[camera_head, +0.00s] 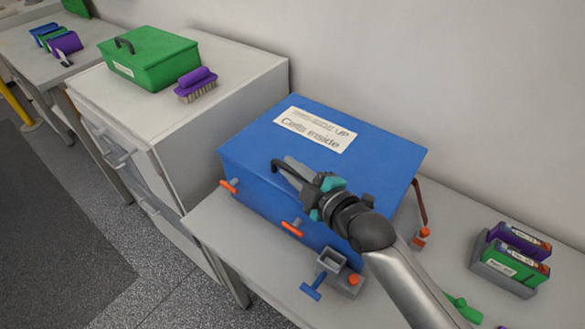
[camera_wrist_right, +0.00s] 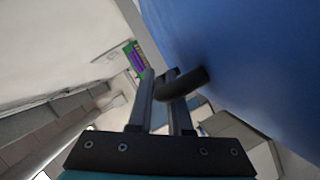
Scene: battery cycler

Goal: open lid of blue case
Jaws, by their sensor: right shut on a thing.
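The blue case (camera_head: 250,170) stands on the grey table in the head view, its lid lying flat and closed. A white label (camera_head: 315,130) is on top of the lid. A black handle (camera_head: 280,164) sits at the lid's front edge. My right gripper (camera_head: 292,172) is at this handle and shut on it. In the right wrist view the black handle (camera_wrist_right: 185,84) passes between the fingers of the gripper (camera_wrist_right: 163,88), and the blue case (camera_wrist_right: 235,60) fills the upper right. Two orange latches (camera_head: 229,187) show on the case's front. My left gripper is not in view.
A grey holder with purple and green battery packs (camera_head: 515,262) stands at the right. A blue-handled tool (camera_head: 315,287) and a grey block with an orange knob (camera_head: 353,280) lie before the case. A white cabinet (camera_head: 200,110) at the left carries a green toolbox (camera_head: 150,60) and a purple brush (camera_head: 196,84).

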